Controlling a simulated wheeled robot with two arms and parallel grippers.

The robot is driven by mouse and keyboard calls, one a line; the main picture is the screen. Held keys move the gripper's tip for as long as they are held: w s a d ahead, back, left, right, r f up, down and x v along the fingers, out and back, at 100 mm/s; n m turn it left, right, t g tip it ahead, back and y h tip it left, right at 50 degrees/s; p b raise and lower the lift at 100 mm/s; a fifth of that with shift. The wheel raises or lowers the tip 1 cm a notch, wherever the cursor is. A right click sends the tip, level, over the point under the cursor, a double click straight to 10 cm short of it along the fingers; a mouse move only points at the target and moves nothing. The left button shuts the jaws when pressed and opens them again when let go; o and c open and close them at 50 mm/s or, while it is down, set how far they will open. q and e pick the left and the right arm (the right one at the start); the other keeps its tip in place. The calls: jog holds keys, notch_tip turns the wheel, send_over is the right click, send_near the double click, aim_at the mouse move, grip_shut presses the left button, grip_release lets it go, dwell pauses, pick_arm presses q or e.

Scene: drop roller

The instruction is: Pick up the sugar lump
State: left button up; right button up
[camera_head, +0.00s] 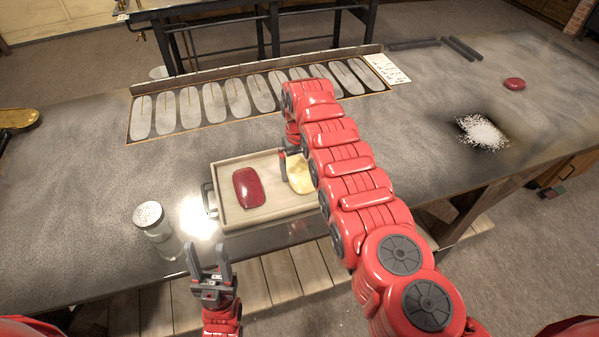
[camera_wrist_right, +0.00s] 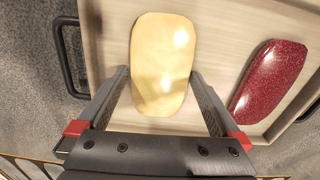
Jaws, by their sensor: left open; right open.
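A smooth yellow lump (camera_head: 300,173) and a dark red lump (camera_head: 250,187) lie in a shallow wooden tray (camera_head: 240,222) on the bench. In the right wrist view the yellow lump (camera_wrist_right: 163,60) is between the fingers of my open right gripper (camera_wrist_right: 159,78), and the red lump (camera_wrist_right: 270,78) is to the right. The fingers flank the yellow lump's near end; I cannot tell whether they touch it. In the head view my right arm hides part of the yellow lump and tray. My left gripper (camera_head: 209,262) is open and empty near the bench's front edge.
A lidded glass jar (camera_head: 157,230) stands left of the tray. Behind it lies a board with a row of oval plates (camera_head: 239,98). At right are white powder (camera_head: 481,132) and another red lump (camera_head: 514,84). A gold dish (camera_head: 18,118) is far left.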

jog(key=c, duration=1.2)
jog(key=shift+r, duration=0.15)
jog(key=shift+c, duration=0.2)
